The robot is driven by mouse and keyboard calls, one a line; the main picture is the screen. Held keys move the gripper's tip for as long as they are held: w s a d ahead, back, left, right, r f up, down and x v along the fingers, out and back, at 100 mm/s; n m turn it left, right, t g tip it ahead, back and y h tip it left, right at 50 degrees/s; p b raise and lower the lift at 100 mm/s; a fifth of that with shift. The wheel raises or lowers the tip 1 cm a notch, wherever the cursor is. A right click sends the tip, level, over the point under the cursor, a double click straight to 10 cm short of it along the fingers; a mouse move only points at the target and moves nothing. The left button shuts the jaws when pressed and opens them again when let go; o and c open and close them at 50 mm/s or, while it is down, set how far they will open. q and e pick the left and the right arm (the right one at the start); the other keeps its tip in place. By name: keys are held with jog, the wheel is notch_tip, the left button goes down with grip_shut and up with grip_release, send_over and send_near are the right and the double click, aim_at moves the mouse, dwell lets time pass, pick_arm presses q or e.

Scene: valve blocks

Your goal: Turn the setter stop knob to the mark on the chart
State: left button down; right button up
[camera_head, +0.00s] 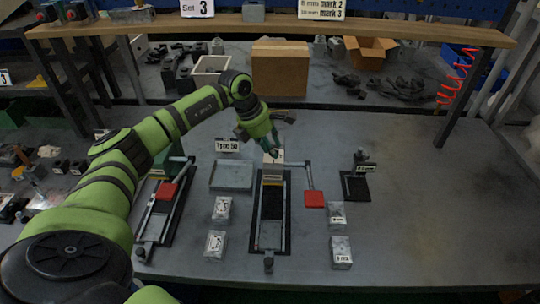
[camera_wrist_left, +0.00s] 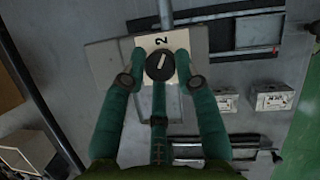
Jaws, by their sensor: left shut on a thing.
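My left gripper (camera_head: 274,154) reaches down onto the top of the setter (camera_head: 272,174) at the middle of the bench. In the left wrist view its green fingers (camera_wrist_left: 160,72) are closed around a round black knob (camera_wrist_left: 159,66) with a pale pointer line. The line slants, its upper end to the right in that view. A pale plate with the digit 2 (camera_wrist_left: 162,41) shows beside the knob; other marks are hidden by the fingers. The chart (camera_head: 323,9) on the shelf reads mark 2 and mark 3 against mm sizes. My right gripper is not in view.
A "Set 3" sign (camera_head: 197,8) stands on the shelf. A grey tray (camera_head: 231,176) lies left of the setter. Metal blocks (camera_head: 215,243) stand on both sides. A red pad (camera_head: 314,199) and a small black-based stand (camera_head: 356,184) are to the right. The bench's right side is clear.

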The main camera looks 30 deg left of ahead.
pick_arm(q)
jog(key=m+b, duration=0.1)
jog(key=m+h+b, duration=0.1)
jog(key=m, duration=0.1)
jog(key=shift+w+d+g, duration=0.15)
jog(key=shift+w+g, duration=0.15)
jog(key=m+g+b, duration=0.1)
jog(key=m+b, duration=0.1)
jog(key=shift+w+r+m, duration=0.1)
jog(key=shift+m, duration=0.3)
jog(key=m+g+b, duration=0.1)
jog(key=m, duration=0.2)
jog(key=shift+h, duration=0.3)
jog(key=shift+w+m+g+b, duration=0.1)
jog(key=shift+m+g+b, duration=0.6)
jog(key=shift+m, duration=1)
jog(key=c, duration=1)
grip_release()
jog(key=shift+s+d, duration=0.15)
jog(key=shift+s, duration=0.05)
jog(key=shift+r, duration=0.1)
